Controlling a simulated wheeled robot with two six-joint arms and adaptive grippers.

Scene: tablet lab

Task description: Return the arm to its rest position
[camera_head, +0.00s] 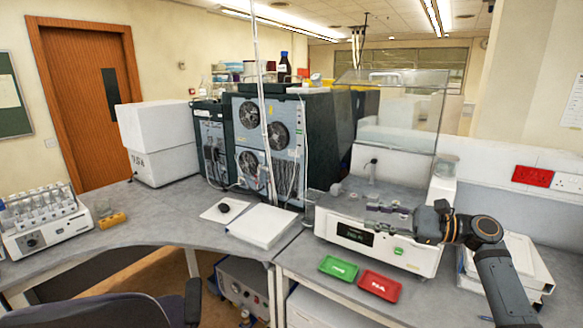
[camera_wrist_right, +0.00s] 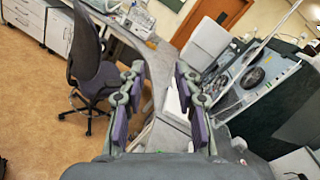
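My right gripper (camera_head: 398,214) is in front of and over the top of a white bench instrument (camera_head: 385,250) with a dark display, at the right of the head view. Its arm comes in from the lower right. In the right wrist view the two fingers of this gripper (camera_wrist_right: 158,95) stand well apart with purple pads, and nothing is between them. Whether a finger touches the instrument cannot be told. My left gripper does not show.
A green tray (camera_head: 338,268) and a red tray (camera_head: 380,286) lie before the instrument. A clear hood (camera_head: 395,115) rises behind it. A test-tube rack device (camera_head: 40,222) stands at far left. An office chair (camera_wrist_right: 90,60) is on the floor.

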